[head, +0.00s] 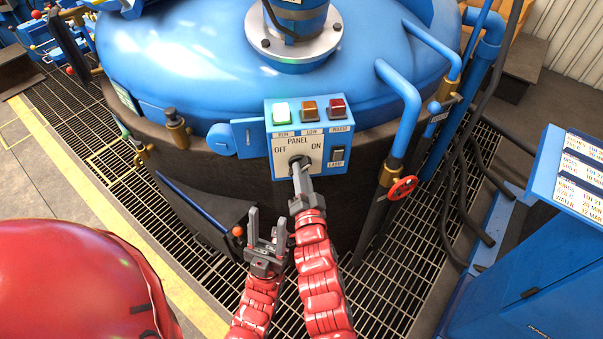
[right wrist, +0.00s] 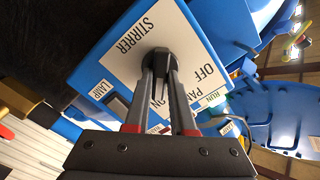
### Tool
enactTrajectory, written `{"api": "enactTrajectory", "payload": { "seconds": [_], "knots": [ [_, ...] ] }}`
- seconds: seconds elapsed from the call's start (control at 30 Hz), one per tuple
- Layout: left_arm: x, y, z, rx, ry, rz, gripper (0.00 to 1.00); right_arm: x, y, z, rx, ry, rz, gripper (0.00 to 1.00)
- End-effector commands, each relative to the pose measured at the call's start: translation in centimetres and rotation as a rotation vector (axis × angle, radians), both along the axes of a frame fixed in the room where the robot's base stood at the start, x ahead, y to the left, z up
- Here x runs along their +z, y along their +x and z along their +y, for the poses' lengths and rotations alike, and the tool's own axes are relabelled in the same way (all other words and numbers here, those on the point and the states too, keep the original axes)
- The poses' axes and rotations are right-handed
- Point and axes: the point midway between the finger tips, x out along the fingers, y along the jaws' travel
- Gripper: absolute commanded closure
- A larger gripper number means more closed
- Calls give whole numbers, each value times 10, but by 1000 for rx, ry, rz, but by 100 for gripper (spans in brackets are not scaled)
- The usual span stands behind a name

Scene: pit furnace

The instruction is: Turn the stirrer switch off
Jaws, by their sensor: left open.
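The stirrer switch (head: 297,161) is a dark knob on the white plate of a blue control panel (head: 338,112), with OFF printed to its left and ON to its right. My right gripper (head: 300,178) has its fingertips at the knob. In the right wrist view, the fingers (right wrist: 160,65) close in on both sides of the black knob (right wrist: 159,54), beside the word STIRRER. The fingers hide most of the knob, so I cannot tell which way it points. My left gripper (head: 266,232) is open and empty, below and left of the panel.
Green (head: 281,112), amber (head: 309,109) and red (head: 337,107) lamps top the panel; the green looks brightest. A lamp rocker (head: 338,155) is right of the knob. A blue pipe (head: 404,110) and red valve wheel (head: 402,187) stand close on the right.

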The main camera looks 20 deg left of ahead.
Motion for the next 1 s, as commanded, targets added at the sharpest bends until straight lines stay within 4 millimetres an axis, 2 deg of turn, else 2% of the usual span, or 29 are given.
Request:
{"api": "enactTrajectory", "payload": {
  "seconds": [0.57,1.0],
  "knots": [
    [-4,0,0,0,0,0,50,-2,0,0,0,-61,-27,100],
    [-19,0,0,0,0,0,50,-1,-1,1,1,-380,-187,100]
  ]
}}
